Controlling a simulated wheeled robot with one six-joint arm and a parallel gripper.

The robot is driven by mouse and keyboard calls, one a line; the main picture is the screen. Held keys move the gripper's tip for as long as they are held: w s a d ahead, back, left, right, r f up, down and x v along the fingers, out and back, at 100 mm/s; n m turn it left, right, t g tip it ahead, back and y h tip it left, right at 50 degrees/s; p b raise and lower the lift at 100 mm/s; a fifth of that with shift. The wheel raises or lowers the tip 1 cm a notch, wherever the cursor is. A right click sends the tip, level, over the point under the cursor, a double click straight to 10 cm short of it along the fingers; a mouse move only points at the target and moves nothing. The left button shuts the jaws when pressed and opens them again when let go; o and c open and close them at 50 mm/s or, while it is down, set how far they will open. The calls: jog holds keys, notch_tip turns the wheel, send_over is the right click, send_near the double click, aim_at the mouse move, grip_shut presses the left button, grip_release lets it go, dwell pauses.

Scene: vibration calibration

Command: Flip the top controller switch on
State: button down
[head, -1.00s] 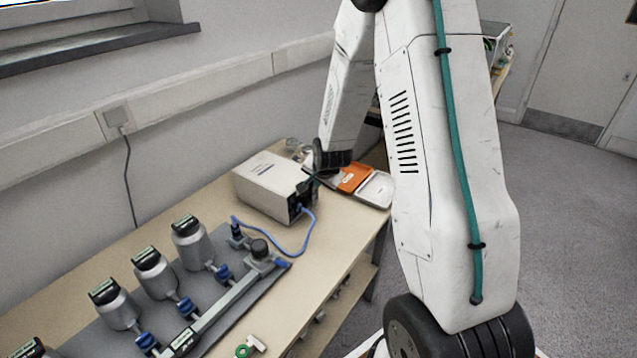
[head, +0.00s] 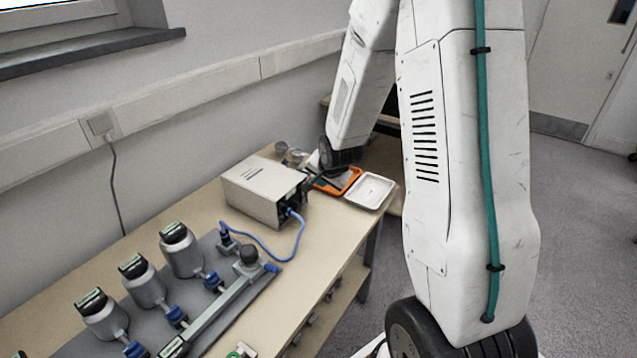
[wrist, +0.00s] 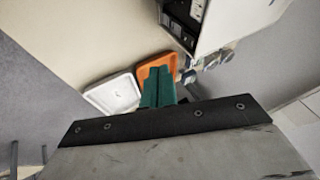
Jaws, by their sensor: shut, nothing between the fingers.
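The controller is a white box (head: 262,188) on the bench in the head view, with a blue cable at its right end. In the wrist view the box (wrist: 232,18) is at the upper right, and its dark panel (wrist: 178,28) faces left. Small pale parts show on that panel, but I cannot tell the top switch or its position. My gripper (wrist: 158,72) has its green fingers together and empty, below and left of the panel, in front of an orange tray. In the head view my gripper (head: 310,183) is close to the box's right end; contact is unclear.
The orange tray (head: 352,181) and a white tray (head: 371,190) lie right of the box. Several grey canisters (head: 181,252) stand on a grey plate at the front left. The blue cable (head: 277,257) loops across the bench. A wall is behind.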

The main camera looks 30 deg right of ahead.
jog(key=a+v, duration=0.1)
jog(key=v, duration=0.7)
jog(key=shift+w+f, duration=0.1)
